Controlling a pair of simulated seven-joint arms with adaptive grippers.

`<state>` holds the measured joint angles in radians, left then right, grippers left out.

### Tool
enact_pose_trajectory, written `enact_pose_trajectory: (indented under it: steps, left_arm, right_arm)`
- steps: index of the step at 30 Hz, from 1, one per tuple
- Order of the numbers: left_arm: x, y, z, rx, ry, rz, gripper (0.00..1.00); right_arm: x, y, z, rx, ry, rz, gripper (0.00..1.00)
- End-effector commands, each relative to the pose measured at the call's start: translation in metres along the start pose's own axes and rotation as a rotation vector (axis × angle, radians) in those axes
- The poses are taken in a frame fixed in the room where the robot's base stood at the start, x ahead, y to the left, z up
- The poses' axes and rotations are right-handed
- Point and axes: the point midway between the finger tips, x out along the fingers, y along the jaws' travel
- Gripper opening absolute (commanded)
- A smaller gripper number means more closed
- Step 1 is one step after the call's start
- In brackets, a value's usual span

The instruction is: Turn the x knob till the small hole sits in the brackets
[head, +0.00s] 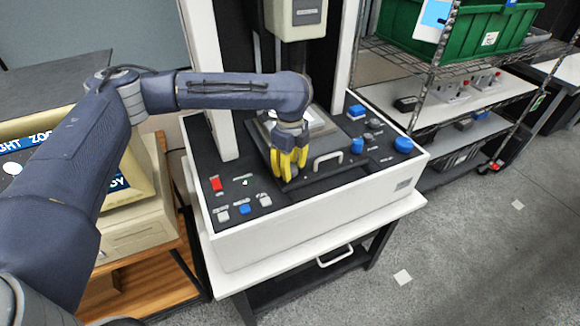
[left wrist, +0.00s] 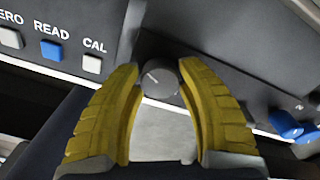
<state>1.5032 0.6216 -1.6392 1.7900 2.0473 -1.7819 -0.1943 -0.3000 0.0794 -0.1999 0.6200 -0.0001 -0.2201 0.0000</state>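A round dark grey knob (left wrist: 161,79) with a white pointer line shows in the left wrist view; the pointer leans to the upper left. My left gripper (left wrist: 160,68) has its yellow fingers apart, one on either side of the knob; a slight gap seems to show on the left. In the head view the left gripper (head: 289,172) reaches down at the front of the measuring machine (head: 310,210) and hides the knob. The monitor (head: 42,138) at the left is mostly behind my left arm. I cannot make out the hole or brackets. My right gripper is not in view.
A white handle (head: 328,160) is right of the gripper, and blue knobs (head: 403,145) lie farther right. A red switch (head: 216,184) and several small buttons (head: 244,208) are to the left. A wire shelf with a green crate (head: 470,25) stands at back right.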

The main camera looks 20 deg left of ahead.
Motion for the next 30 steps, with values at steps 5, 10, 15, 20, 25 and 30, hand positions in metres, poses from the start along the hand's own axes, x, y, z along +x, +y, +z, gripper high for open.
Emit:
enact_pose_trajectory:
  steps: [5,10,15,20,25,30]
  left_arm:
    - [0.000,0.000,0.000,0.001,0.000,0.000,0.59]
    - [0.000,0.000,0.000,0.001,0.000,0.000,0.61]
    - [-0.003,0.000,0.000,0.001,0.000,-0.001,0.61]
    - [-0.020,-0.001,0.001,0.000,-0.002,-0.003,0.61]
    - [-0.050,-0.001,0.001,0.000,-0.002,-0.004,0.61]
    - [-0.079,-0.001,0.000,0.000,-0.001,-0.003,0.61]
  right_arm:
    - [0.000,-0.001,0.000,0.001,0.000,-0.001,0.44]
    - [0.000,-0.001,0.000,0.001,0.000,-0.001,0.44]
    - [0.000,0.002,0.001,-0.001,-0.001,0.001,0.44]
    - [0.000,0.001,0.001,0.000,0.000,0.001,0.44]
    - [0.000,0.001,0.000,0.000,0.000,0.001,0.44]
    - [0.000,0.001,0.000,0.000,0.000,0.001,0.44]
